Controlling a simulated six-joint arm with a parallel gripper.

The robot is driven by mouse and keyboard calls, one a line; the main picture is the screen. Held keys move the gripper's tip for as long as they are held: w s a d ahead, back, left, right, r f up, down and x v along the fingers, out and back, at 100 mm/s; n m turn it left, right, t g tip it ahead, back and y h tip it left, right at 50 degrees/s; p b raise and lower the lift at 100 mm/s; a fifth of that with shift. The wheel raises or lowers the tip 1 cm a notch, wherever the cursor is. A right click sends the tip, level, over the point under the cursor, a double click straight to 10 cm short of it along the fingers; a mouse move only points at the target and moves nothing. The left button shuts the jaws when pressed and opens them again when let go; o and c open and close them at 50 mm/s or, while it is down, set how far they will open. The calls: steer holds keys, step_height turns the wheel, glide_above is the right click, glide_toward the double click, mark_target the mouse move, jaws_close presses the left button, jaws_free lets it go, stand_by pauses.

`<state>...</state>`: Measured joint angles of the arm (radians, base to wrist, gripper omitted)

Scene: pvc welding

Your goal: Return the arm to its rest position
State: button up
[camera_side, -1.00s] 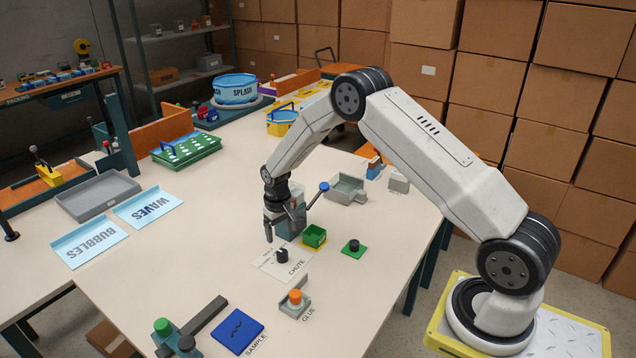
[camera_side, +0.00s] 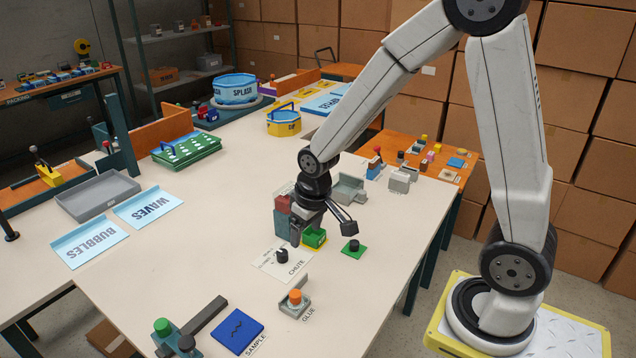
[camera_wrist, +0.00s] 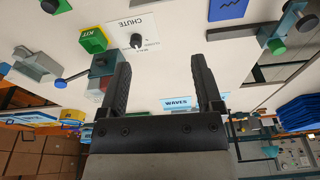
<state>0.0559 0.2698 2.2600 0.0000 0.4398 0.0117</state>
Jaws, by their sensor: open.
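My gripper (camera_side: 322,234) points down over the table, beside the teal block with a reddish top (camera_side: 282,212) and close to the green and yellow kit box (camera_side: 315,238). In the wrist view my gripper (camera_wrist: 160,62) shows two dark fingers spread apart with nothing between them. The arm is raised, its elbow high at the top edge of the side view. The lever with the blue ball (camera_wrist: 60,83) shows in the wrist view; my gripper seems to hide it in the side view.
The chute card (camera_side: 268,264) with a black knob lies just in front. A green pad (camera_side: 355,249), a grey holder (camera_side: 348,189) and the glue stand (camera_side: 296,304) are nearby. The blue sample plate (camera_side: 237,331) lies at the front. Stacked cartons (camera_side: 565,100) stand behind the arm.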

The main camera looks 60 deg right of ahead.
steer(key=s+a+r, duration=0.1)
steer(key=s+a, duration=0.1)
steer(key=s, duration=0.6)
steer(key=shift+r+n+t, duration=0.2)
steer(key=shift+n+t, duration=0.1)
steer(key=shift+n, duration=0.1)
